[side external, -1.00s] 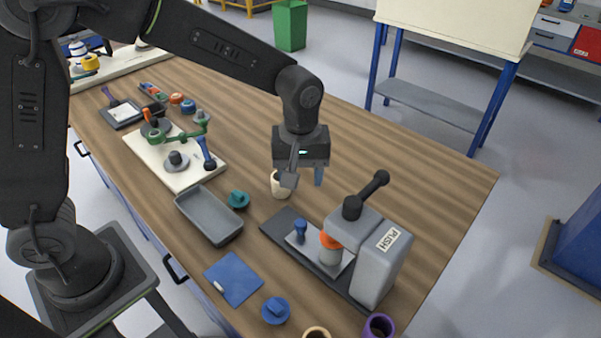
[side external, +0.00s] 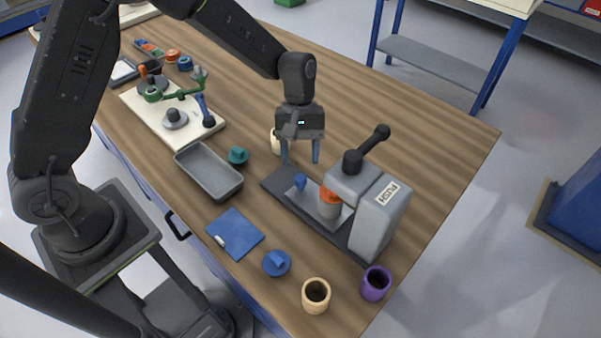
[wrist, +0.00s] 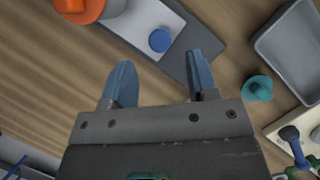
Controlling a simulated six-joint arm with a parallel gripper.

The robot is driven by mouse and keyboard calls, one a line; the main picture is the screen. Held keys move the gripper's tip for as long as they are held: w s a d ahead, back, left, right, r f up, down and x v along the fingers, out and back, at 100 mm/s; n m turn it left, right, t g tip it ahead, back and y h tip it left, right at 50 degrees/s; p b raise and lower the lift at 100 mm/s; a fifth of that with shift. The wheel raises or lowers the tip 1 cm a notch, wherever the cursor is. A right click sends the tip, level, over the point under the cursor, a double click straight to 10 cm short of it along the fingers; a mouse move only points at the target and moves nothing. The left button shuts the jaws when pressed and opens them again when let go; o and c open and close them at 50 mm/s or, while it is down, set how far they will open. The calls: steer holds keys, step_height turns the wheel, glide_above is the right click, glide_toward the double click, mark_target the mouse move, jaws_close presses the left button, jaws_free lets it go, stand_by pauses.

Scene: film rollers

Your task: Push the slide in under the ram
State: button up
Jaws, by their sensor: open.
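The slide (side external: 314,204) is a light grey plate on the dark base (side external: 276,185) of the press (side external: 379,220). A blue knob (side external: 300,181) stands on its near end, and an orange-topped grey piece (side external: 330,203) stands on it beside the press body. The ram's underside is hidden. My gripper (side external: 300,161) is open and empty, pointing down above the far-left end of the base. In the wrist view, the blue knob (wrist: 160,40) lies ahead of my open fingers (wrist: 160,84), apart from them. The slide (wrist: 146,17) shows there too.
A cream cup (side external: 276,143) stands behind my gripper. A grey tray (side external: 208,172) and a teal knobbed piece (side external: 237,155) lie to the left. The press lever (side external: 372,146) rises at the right. A cream cup (side external: 316,295) and a purple cup (side external: 376,284) stand in front.

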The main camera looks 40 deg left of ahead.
mark_target(301, 177)
steer(key=shift+x, duration=2.65)
steer(key=shift+c, duration=0.5)
jaws_close()
